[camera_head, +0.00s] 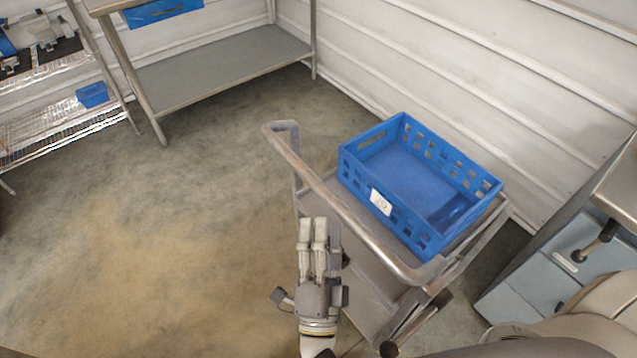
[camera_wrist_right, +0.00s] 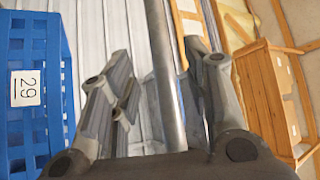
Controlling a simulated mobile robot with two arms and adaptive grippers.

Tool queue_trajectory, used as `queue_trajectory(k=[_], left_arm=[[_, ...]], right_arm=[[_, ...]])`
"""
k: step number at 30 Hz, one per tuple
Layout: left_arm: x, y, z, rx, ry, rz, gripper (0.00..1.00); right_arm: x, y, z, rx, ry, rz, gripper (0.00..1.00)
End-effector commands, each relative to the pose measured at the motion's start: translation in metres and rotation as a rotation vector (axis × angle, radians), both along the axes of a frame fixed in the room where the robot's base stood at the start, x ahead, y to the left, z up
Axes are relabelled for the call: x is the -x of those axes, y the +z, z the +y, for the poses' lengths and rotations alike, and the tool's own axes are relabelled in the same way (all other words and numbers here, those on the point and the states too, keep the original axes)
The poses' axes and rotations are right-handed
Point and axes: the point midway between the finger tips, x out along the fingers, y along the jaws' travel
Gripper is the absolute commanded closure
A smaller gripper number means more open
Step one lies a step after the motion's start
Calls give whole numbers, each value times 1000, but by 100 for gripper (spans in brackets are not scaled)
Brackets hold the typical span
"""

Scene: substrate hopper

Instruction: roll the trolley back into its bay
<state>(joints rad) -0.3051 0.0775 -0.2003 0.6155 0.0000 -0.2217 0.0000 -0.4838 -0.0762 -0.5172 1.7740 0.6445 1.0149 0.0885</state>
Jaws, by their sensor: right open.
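The trolley (camera_head: 352,205) is a grey metal cart with a tubular push handle, standing at an angle near the ribbed wall. A blue crate (camera_head: 432,192) with a white label sits on it. The crate (camera_wrist_right: 38,90) also shows at the left of the right wrist view, its label reading 29. My right gripper (camera_head: 319,224) is open beside the handle on its near side. In the right wrist view, the handle bar (camera_wrist_right: 166,75) runs between the spread fingers of the gripper (camera_wrist_right: 157,50). I cannot tell whether they touch it. My left gripper is not in view.
A steel table with a lower shelf (camera_head: 225,68) stands at the back left. A rack with a small blue bin (camera_head: 92,95) is further left. A grey drawer cabinet (camera_head: 545,270) stands close on the trolley's right. The concrete floor (camera_head: 150,235) at left is clear.

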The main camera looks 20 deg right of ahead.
Motion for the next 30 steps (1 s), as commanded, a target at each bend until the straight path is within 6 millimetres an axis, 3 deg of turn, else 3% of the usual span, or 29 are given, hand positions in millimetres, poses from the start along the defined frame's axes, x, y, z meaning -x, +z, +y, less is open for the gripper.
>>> queue_trajectory(k=[6,12,24,30], left_arm=[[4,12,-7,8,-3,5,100],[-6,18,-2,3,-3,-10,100],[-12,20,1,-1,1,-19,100],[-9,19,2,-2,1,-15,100]], right_arm=[[-39,21,-13,3,0,-3,56],[-62,29,-22,3,1,0,56],[-70,31,-25,3,2,1,56],[-70,31,-24,3,2,1,79]])
